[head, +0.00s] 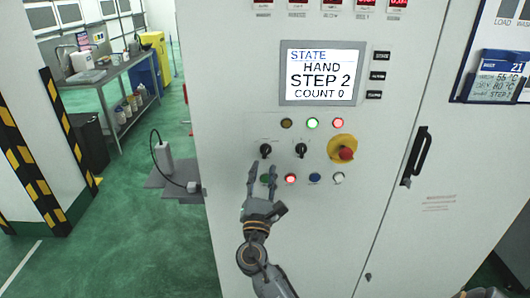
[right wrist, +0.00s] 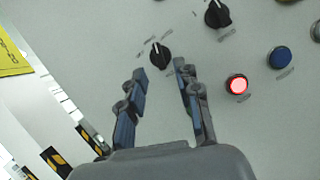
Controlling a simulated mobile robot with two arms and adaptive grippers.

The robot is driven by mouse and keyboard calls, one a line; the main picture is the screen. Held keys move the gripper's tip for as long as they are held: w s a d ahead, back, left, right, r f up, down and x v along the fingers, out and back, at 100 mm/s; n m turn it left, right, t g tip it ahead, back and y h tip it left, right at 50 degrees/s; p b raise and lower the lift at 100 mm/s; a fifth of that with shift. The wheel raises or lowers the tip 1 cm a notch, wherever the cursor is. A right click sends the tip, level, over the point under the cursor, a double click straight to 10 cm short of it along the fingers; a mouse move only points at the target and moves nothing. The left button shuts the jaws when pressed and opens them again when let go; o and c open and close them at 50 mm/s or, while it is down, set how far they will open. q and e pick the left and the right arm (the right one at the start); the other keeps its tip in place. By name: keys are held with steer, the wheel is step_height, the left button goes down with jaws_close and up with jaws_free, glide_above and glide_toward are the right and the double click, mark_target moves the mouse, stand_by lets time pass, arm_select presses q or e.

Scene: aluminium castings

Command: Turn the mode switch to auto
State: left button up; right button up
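Two black rotary switches sit on the pale cabinet front: a left switch (head: 266,150) and a right switch (head: 301,150). Their labels are too small to read, so I cannot tell which is the mode switch. The screen (head: 321,74) reads STATE, HAND, STEP 2, COUNT 0. My right gripper (head: 261,172) is open and empty, just below the left switch. In the right wrist view, that left switch (right wrist: 160,55) shows just beyond the gap between the open fingertips (right wrist: 160,72); the right switch (right wrist: 217,14) is farther right. My left gripper is not in view.
A lit red button (head: 290,178), a blue button (head: 314,178) and a white button (head: 338,178) line up below the switches. A red emergency stop (head: 345,154) on a yellow plate is to the right. A black door handle (head: 416,156) stands out farther right.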

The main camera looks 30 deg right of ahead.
mark_target(265, 155)
steer(key=shift+p+x, duration=0.6)
steer(key=shift+x, duration=1.6)
steer(key=shift+c, duration=0.2)
